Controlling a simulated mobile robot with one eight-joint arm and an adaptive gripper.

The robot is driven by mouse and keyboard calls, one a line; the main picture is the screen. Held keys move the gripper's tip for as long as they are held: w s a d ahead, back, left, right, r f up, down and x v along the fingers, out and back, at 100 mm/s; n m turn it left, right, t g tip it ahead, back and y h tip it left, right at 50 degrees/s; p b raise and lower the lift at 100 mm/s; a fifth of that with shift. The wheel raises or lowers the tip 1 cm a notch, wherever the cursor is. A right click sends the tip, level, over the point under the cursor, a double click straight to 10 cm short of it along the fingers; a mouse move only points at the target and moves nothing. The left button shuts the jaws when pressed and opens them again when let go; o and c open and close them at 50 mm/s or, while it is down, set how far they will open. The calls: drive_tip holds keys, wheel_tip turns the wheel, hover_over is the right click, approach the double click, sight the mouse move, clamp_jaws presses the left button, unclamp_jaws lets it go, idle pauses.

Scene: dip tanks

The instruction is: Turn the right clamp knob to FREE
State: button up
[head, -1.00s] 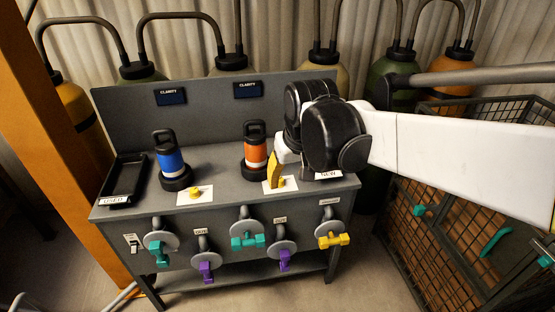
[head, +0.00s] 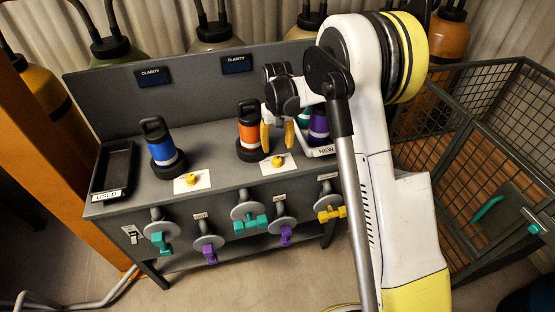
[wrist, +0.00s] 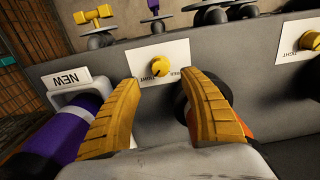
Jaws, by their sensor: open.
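The right clamp knob (head: 278,161) is small and yellow, on a white card on the bench top, in front of the orange-banded cylinder (head: 249,132). In the wrist view the same knob (wrist: 159,66) shows between my fingers but beyond their tips, with small lettering on its card; I cannot read its setting surely. My gripper (head: 277,138) is open and empty, with yellow fingers pointing down just behind and above the knob, apart from it. My open fingers also show in the wrist view (wrist: 160,84). The left clamp knob (head: 193,179) sits on its own card.
A blue-banded cylinder (head: 164,148) stands left, beside the USED tray (head: 113,171). The NEW tray (head: 323,153), holding purple and teal items, is close right of my gripper. Coloured valve handles (head: 251,222) line the bench front. A wire cage (head: 490,180) stands right.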

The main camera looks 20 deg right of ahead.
sight(277, 159)
wheel_tip(277, 159, down, 7)
drive_tip(key=shift+f+b, duration=0.1)
drive_tip(key=shift+b, duration=0.95)
clamp_jaws()
